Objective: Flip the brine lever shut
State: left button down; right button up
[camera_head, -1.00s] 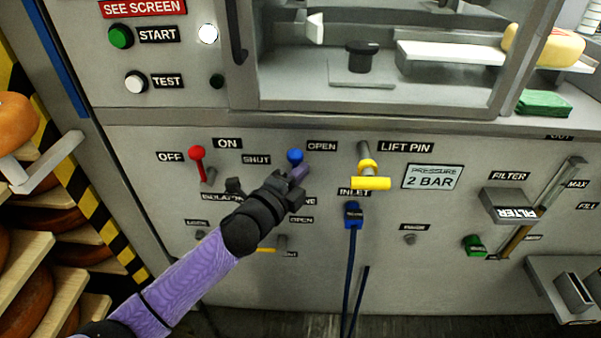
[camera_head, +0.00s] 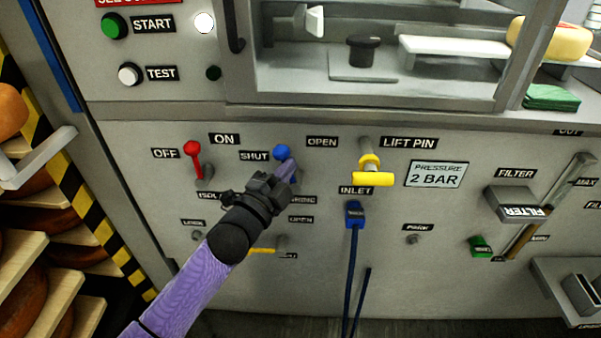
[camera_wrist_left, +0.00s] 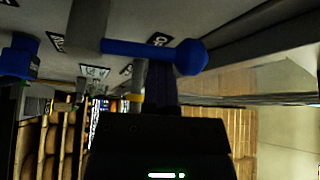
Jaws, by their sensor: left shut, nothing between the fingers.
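The brine lever has a blue ball knob (camera_head: 281,152) on the panel between the SHUT label (camera_head: 255,156) and the OPEN label (camera_head: 321,141). The knob stands nearer to SHUT. In the left wrist view its blue rod and ball (camera_wrist_left: 191,57) lie across the picture above the gripper. My left gripper (camera_head: 288,171) is shut and empty, its purple fingertips just right of and below the knob, against or very close to the lever. The gripper hides the lever's base and part of the label below. My right gripper is not in view.
A red-knobbed lever (camera_head: 192,149) stands left, pointing between OFF and ON. A yellow lift pin handle (camera_head: 366,178) and a blue inlet plug (camera_head: 355,213) with a hanging hose are to the right. A yellow-handled valve (camera_head: 262,251) sits below my wrist. Cheese shelves (camera_head: 60,292) stand at left.

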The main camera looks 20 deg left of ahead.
pick_arm(q)
jog(key=s+a+f+n+t+y+b, duration=0.1)
jog(key=a+f+n+t+y+b, duration=0.2)
jog(key=n+y, duration=0.8)
notch_tip(320, 180, down, 2)
jog(key=a+n+b, duration=0.1)
jog(key=n+b, duration=0.1)
jog(key=n, duration=0.7)
jog(key=shift+s+a+n+t+y, duration=0.2)
jog(key=shift+a+n+t+y, duration=0.1)
jog(key=shift+a, duration=0.1)
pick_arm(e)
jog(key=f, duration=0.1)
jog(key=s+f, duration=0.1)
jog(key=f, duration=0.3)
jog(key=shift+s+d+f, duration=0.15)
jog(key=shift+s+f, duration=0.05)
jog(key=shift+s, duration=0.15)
pick_arm(q)
jog(key=shift+f, duration=0.1)
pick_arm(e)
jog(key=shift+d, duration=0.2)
